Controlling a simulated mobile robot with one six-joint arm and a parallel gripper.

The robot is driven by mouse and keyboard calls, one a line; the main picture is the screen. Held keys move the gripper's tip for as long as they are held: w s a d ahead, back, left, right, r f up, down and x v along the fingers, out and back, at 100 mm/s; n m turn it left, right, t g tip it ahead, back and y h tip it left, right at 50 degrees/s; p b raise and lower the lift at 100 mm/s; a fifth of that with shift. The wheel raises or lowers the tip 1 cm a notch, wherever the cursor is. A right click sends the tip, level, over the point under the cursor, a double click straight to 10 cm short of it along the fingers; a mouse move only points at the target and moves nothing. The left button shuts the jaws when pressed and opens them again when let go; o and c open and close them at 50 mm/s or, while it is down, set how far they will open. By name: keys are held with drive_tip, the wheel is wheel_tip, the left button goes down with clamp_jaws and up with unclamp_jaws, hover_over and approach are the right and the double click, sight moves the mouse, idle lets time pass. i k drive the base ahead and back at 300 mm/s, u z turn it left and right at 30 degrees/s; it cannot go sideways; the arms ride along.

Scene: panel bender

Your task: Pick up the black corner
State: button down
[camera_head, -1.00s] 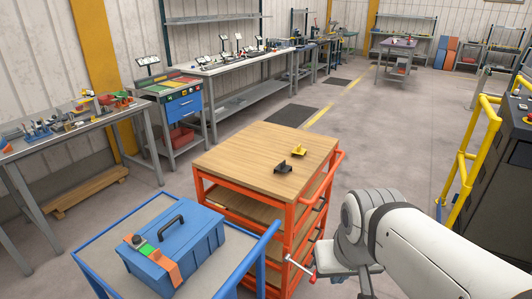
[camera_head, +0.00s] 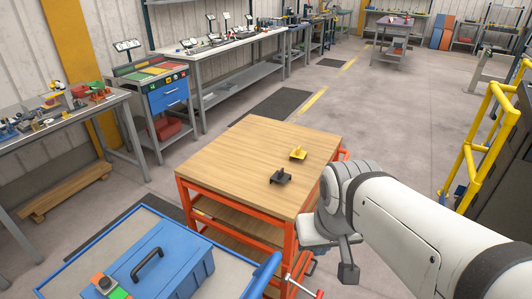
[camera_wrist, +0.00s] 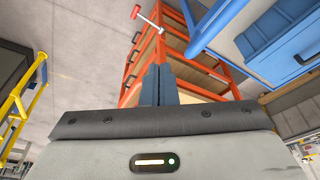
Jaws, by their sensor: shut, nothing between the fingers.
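The black corner (camera_head: 281,177) is a small dark bracket lying on the wooden top of the orange cart (camera_head: 250,160). A similar yellow corner (camera_head: 298,153) sits just behind it and to its right, apart from it. In the wrist view my gripper (camera_wrist: 158,72) is shut, its two dark fingers together with nothing between them. It points toward the orange cart frame (camera_wrist: 133,62). In the head view my arm is at the right of the cart. Neither corner shows in the wrist view.
A blue toolbox (camera_head: 165,265) rests on a blue-framed trolley (camera_head: 75,265) at the near left. A red-ended crank handle (camera_head: 303,287) sticks out at the cart's near side. Yellow railings (camera_head: 480,135) stand at the right. Open floor lies behind the cart.

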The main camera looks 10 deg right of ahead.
sight(280, 176)
drive_tip(key=k, duration=1)
drive_tip(key=z, duration=1.45)
drive_tip(key=i, duration=1.7)
drive_tip(key=u, duration=2.2)
drive_tip(key=i, duration=0.8)
drive_tip(key=z, duration=0.15)
